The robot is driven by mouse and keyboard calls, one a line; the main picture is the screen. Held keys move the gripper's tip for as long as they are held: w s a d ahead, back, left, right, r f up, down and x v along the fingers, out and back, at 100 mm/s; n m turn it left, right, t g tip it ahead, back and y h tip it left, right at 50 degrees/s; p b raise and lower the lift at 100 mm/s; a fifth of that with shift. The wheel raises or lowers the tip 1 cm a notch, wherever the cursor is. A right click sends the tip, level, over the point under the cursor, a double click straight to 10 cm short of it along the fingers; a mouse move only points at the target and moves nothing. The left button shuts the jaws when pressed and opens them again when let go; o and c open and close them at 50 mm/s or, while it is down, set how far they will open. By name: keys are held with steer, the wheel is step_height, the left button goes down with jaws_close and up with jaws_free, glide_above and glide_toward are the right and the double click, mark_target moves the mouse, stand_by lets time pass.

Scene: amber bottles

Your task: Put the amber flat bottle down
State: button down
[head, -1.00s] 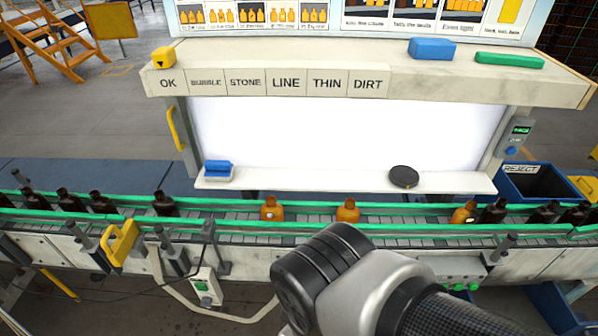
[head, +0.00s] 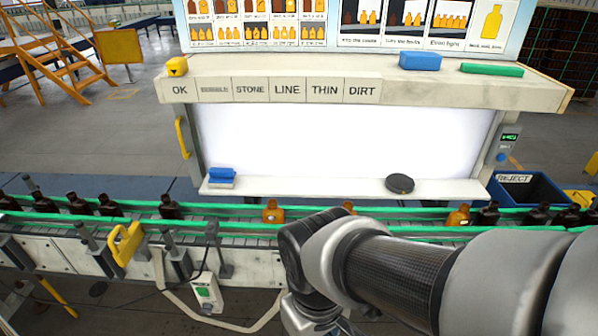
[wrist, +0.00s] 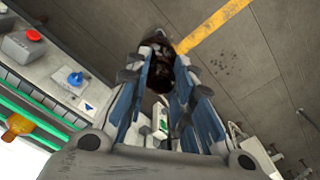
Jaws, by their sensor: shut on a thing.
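My gripper (wrist: 163,62) is shut on a dark brown, glossy bottle (wrist: 158,76) in the wrist view. The bottle sits between the blue-padded fingers, which hide part of it. It is held over grey floor, apart from the conveyor. In the head view my arm covers the lower right, and neither the gripper fingers nor the held bottle can be seen. Lighter amber flat bottles stand upright on the conveyor, one at the middle (head: 272,212) and one at the right (head: 459,215).
The green-railed conveyor (head: 225,226) carries several dark bottles too. Behind it is a lit inspection booth with a white ledge (head: 300,185), holding a blue block (head: 221,176) and a black disc (head: 400,184). A blue reject bin (head: 530,188) stands at the right.

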steer(key=w+d+f+m+b, duration=0.3)
steer(key=w+d+f, duration=0.3)
steer(key=w+f, duration=0.3)
steer(key=w+d+f+m+b, duration=0.3)
steer(key=w+d+f, duration=0.2)
steer(key=w+f, duration=0.4)
steer(key=shift+d, duration=0.4)
steer(key=shift+f, duration=0.1)
